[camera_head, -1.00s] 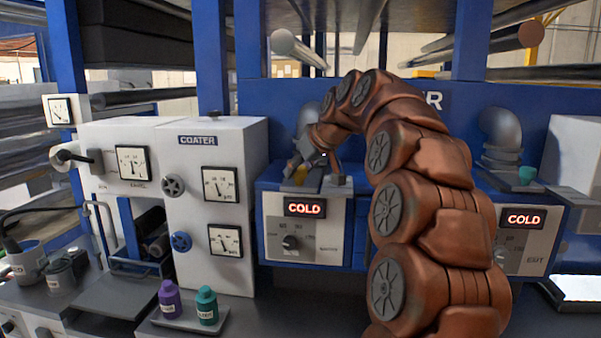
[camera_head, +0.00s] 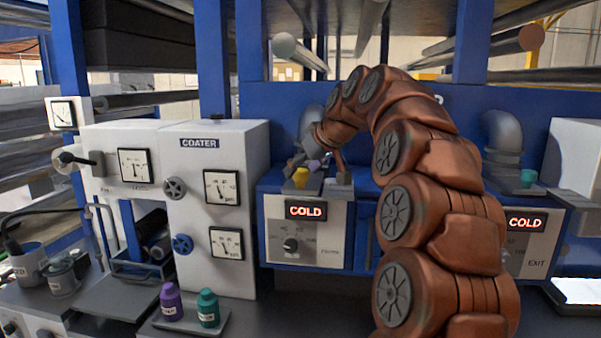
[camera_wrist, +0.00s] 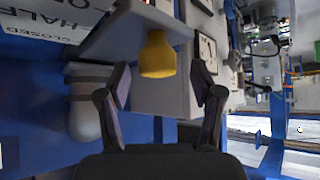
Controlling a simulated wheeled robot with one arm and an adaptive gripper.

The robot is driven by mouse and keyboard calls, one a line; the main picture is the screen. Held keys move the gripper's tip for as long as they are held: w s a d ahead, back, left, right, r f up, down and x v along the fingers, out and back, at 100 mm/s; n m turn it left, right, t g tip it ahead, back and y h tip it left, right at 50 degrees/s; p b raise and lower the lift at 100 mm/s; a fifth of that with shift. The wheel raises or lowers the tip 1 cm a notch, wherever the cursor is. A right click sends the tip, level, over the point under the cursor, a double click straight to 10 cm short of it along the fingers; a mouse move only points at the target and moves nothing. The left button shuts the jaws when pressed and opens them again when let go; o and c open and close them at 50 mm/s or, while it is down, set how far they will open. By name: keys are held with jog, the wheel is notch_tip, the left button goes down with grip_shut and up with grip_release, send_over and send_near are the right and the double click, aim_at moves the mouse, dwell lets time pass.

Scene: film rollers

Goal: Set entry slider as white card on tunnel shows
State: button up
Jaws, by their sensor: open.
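A yellow knob (camera_head: 301,177) stands on top of the left blue tunnel unit, above its COLD display (camera_head: 305,211). In the wrist view the yellow knob (camera_wrist: 158,55) is ahead of my gripper (camera_wrist: 160,82), between the lines of its two spread fingers. My gripper is open and holds nothing. In the head view my gripper (camera_head: 318,166) is at the top of this unit, just beside the knob; contact cannot be told. A white lettered surface (camera_wrist: 50,15) in the wrist view's upper left reads HALF and CLOSED, with another word partly cut off.
A grey elbow pipe (camera_wrist: 86,105) is left of my fingers in the wrist view. The white coater (camera_head: 218,240) stands left of the unit. Purple (camera_head: 171,302) and teal (camera_head: 208,308) bottles stand on a tray in front. The EXIT unit (camera_head: 527,240) is at right.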

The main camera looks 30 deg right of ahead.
jog(key=v, duration=1)
jog(key=shift+s+a, duration=0.1)
jog(key=s+a+f+g+y, duration=0.1)
jog(key=s+a+f+g, duration=0.25)
jog(key=a+f, duration=0.55)
jog(key=s+a+f+g, duration=0.2)
jog(key=s+a+f, duration=0.3)
jog(key=a+f, duration=0.35)
jog(key=s+a+f+g, duration=0.2)
jog(key=s+f, duration=0.8)
jog(key=s, duration=0.2)
jog(key=s+a+f+g+h, duration=0.1)
jog(key=s+a+f+g, duration=0.2)
jog(key=s+f, duration=0.7)
jog(key=s, duration=0.2)
jog(key=shift+s+a+m+h, duration=0.3)
jog(key=shift+a+m, duration=0.05)
jog(key=shift+m, duration=0.05)
jog(key=shift+f, duration=0.15)
jog(key=shift+c, duration=0.3)
